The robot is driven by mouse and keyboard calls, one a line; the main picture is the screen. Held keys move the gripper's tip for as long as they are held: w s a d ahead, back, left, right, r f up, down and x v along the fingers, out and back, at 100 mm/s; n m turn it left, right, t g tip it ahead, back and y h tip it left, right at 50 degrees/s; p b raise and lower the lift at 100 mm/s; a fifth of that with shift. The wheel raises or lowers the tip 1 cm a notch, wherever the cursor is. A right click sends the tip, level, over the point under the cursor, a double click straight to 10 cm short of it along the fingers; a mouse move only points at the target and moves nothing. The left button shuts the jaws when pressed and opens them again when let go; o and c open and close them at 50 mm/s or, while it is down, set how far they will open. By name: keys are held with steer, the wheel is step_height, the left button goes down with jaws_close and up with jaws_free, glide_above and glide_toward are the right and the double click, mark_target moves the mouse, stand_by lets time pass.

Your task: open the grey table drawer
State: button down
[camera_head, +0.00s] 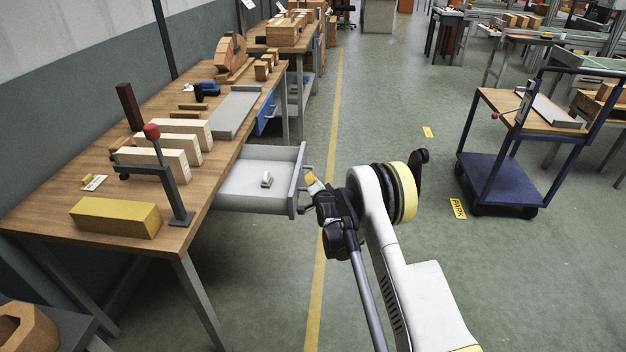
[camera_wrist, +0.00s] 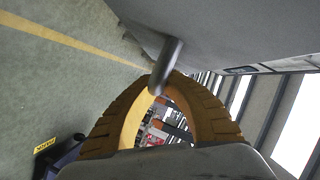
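The grey table drawer (camera_head: 240,187) is pulled out from the right side of the wooden table in the head view, and its inside shows. A small pale object (camera_head: 267,180) lies in it. My gripper (camera_head: 311,182) is at the outer face of the drawer front. In the wrist view its two yellow-brown fingers (camera_wrist: 160,84) arch together and close around the dark grey bar handle (camera_wrist: 168,60). The drawer's grey front (camera_wrist: 235,30) fills the upper right there. The handle is mostly hidden behind my gripper in the head view.
The wooden table (camera_head: 75,200) bears a yellow block (camera_head: 115,217), pale blocks and a red-knobbed clamp (camera_head: 165,175). A blue trolley (camera_head: 500,182) stands at the right. The green floor between is clear, with a yellow line along it.

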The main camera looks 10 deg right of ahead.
steer(key=shift+a, duration=0.15)
steer(key=c, duration=1.5)
jaws_free()
steer(key=shift+f, duration=0.1)
steer(key=shift+o, duration=0.2)
steer(key=v, duration=0.7)
steer(key=shift+s, duration=0.25)
